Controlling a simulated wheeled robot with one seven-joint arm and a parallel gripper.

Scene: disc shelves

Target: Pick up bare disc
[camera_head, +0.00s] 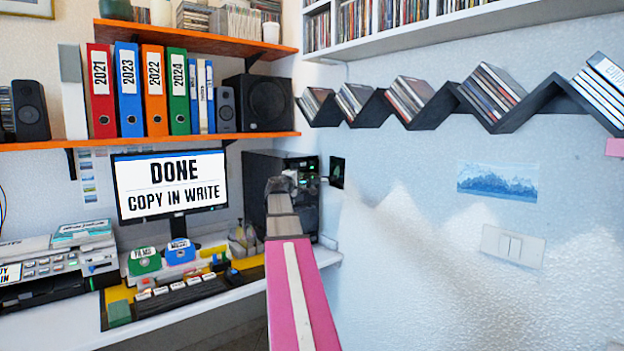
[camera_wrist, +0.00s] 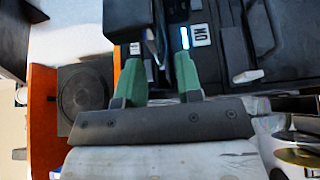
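My gripper (camera_wrist: 158,62) has two green fingers, with a clear gap between them in the wrist view. They point at the front of the black computer tower (camera_head: 262,165), which fills the top of the wrist view (camera_wrist: 222,60). A thin, dark, curved edge (camera_wrist: 154,42) shows between and beyond the fingertips; I cannot tell whether it is a disc, or whether it touches them. In the head view my gripper (camera_head: 284,184) is small and partly hidden by my pink arm. A shiny disc (camera_wrist: 298,157) lies at the lower right of the wrist view.
The monitor (camera_head: 170,185) reads "DONE COPY IN WRITE". On the desk are a green FILMS box (camera_head: 144,261), a blue MUSIC box (camera_head: 180,251), a keyboard (camera_head: 180,295) and a printer-like machine (camera_head: 60,262). An orange shelf (camera_head: 225,137) runs above. The wall is at right.

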